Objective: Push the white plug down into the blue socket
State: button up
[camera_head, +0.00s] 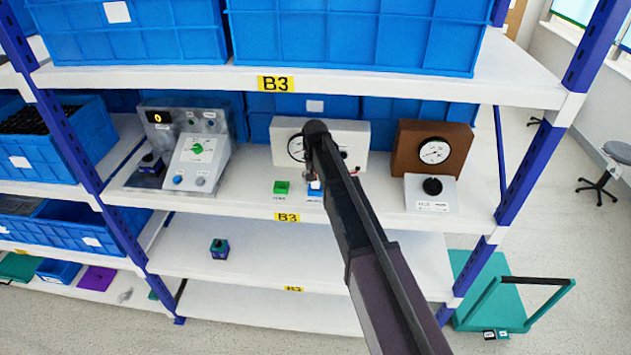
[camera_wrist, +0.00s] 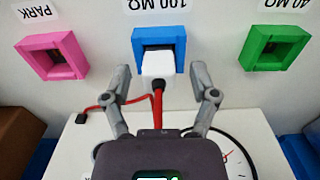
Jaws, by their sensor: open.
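The blue socket (camera_wrist: 174,37) is a square block in the middle of the wrist view, labelled "100 MΩ". The white plug (camera_wrist: 158,64) is at its opening and overlaps the socket's near edge; a dark strip of the opening shows beyond it. I cannot tell how deep the plug sits. A red lead (camera_wrist: 158,106) runs from the plug's dark end. My gripper (camera_wrist: 160,72) is open, one finger on each side of the plug, with gaps visible. In the head view, the blue socket (camera_head: 314,198) and plug (camera_head: 316,185) are partly hidden by my arm.
A pink socket (camera_wrist: 52,55) lies left and a green socket (camera_wrist: 274,48) right of the blue one. A white meter box (camera_head: 354,135) stands behind. A grey control panel (camera_head: 197,160) is at left, a brown gauge box (camera_head: 462,140) at right. The shelf above overhangs.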

jog(key=shift+w+r+p, duration=0.1)
jog(key=shift+r+p, duration=4.1)
jog(key=shift+r, duration=0.2)
jog(key=shift+f, duration=0.1)
jog(key=s+d+f+b, duration=0.6)
jog(key=s+d, duration=0.6)
jog(key=s, duration=0.1)
jog(key=s+d+f+b, duration=0.7)
jog(key=s+d, duration=0.4)
jog(key=s, duration=0.2)
jog(key=shift+d, duration=0.4)
jog(key=shift+f, duration=0.1)
